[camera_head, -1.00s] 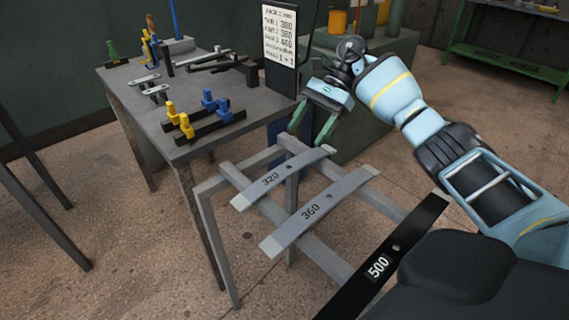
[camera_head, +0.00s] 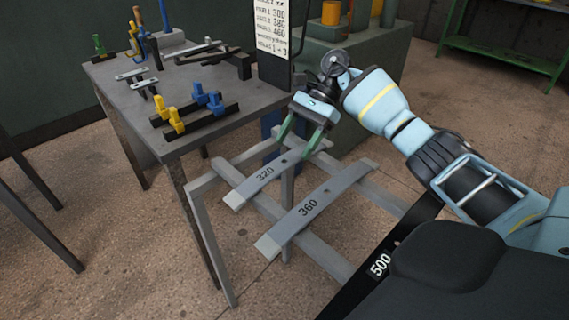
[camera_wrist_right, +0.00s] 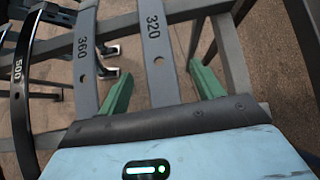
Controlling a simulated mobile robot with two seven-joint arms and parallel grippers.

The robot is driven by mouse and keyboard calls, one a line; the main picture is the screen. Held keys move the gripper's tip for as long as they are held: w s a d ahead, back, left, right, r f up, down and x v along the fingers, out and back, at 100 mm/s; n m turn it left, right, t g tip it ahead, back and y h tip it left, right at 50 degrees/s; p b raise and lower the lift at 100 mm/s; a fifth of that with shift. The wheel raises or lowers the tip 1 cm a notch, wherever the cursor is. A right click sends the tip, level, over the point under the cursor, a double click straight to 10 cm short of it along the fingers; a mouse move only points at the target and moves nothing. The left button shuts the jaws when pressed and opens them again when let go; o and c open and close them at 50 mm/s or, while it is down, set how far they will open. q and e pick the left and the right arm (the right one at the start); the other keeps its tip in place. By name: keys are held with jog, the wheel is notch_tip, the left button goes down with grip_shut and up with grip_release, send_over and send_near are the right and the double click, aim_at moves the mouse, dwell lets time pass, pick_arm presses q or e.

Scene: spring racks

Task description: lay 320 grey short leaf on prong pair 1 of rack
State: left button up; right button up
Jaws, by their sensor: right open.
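The 320 grey short leaf (camera_head: 262,177) lies across two rails of a grey stand (camera_head: 207,228). It also shows in the right wrist view (camera_wrist_right: 160,72), running between the green fingers. My right gripper (camera_head: 297,150) is open, with its fingers at either side of the far end of the 320 leaf; I cannot tell whether they touch it. The rack is not clearly identifiable; the dark table (camera_head: 200,135) carries yellow and blue prong blocks (camera_head: 190,112) on dark bars. My left gripper does not show.
The longer 360 leaf (camera_head: 310,207) lies beside the 320 leaf, and the black 500 leaf (camera_head: 385,258) lies nearer me. A sign board (camera_head: 272,28) stands at the table's far right corner. Short pale bars (camera_head: 140,79) and dark parts lie further back on the table.

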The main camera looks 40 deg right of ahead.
aim_at(284, 161)
jog(key=shift+p+x, duration=0.35)
jog(key=shift+x, duration=1.8)
jog(key=shift+s, duration=0.1)
grip_shut()
